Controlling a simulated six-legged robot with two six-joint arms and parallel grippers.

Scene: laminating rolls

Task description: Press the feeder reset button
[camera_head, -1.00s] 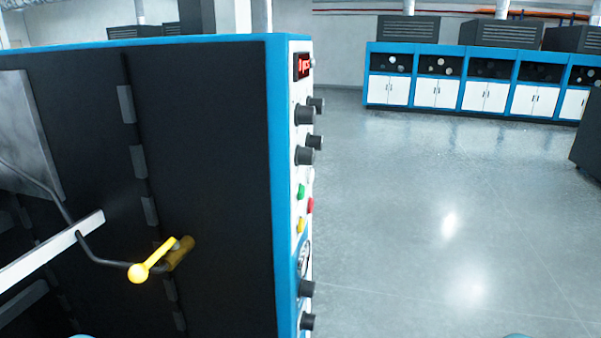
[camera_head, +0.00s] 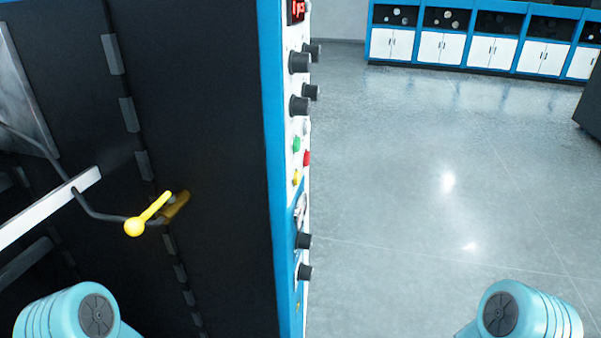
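A control panel (camera_head: 293,124) on the narrow white front of a blue-edged dark machine shows at a steep angle. It carries a green button (camera_head: 296,144), a red button (camera_head: 307,158) and a yellow button (camera_head: 297,177), with several black knobs (camera_head: 299,62) above and below them. A red lit display (camera_head: 297,10) is at its top. I cannot read which button is the feeder reset. Light-blue parts of my two arms show at the bottom left and bottom right, apart from the panel. Neither gripper is in view.
A yellow-knobbed lever (camera_head: 150,214) and a white bar (camera_head: 48,206) stick out from the machine's dark side (camera_head: 215,150). Open grey floor (camera_head: 420,200) lies to the right. Blue cabinets with white doors (camera_head: 443,47) stand at the back, and a dark box is at the right edge.

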